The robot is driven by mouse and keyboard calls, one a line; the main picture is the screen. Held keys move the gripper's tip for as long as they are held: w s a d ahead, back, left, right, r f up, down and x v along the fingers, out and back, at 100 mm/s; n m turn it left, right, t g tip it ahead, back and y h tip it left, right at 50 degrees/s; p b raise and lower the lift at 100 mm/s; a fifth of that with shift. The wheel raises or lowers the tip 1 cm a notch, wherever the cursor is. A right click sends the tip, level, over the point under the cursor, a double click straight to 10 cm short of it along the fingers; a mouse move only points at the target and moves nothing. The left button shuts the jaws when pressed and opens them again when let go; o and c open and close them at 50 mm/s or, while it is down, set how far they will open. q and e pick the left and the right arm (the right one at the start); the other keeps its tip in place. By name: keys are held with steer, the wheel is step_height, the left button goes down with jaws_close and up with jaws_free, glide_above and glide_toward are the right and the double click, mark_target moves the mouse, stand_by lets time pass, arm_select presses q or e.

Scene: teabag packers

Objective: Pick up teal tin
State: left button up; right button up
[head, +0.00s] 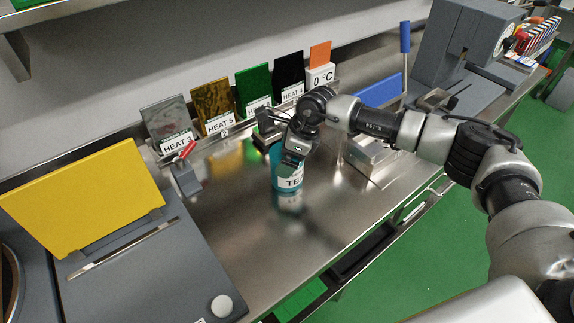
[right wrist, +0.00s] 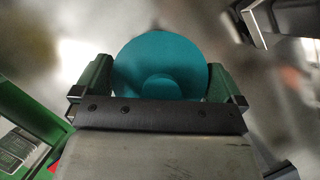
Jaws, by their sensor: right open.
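The teal tin (head: 279,180) stands upright on the steel bench in the head view, its white label facing the front and its upper part partly hidden by my right gripper. My right gripper (head: 284,152) is over the tin's top. In the right wrist view, the round teal tin (right wrist: 160,58) fills the space between the two fingers of the right gripper (right wrist: 156,76). The fingers are open, one on each side of the tin; I cannot tell whether either touches it. My left gripper is not in view.
A row of labelled upright panels, including a green panel (head: 254,86), stands along the back of the bench (head: 240,240). A grey machine with a yellow panel (head: 85,203) is at left. A blue panel (head: 378,91) and grey machine (head: 461,48) are at right. The bench in front is clear.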

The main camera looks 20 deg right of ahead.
steer(key=shift+f, duration=0.15)
steer(key=c, duration=0.9)
steer(key=shift+o, duration=0.2)
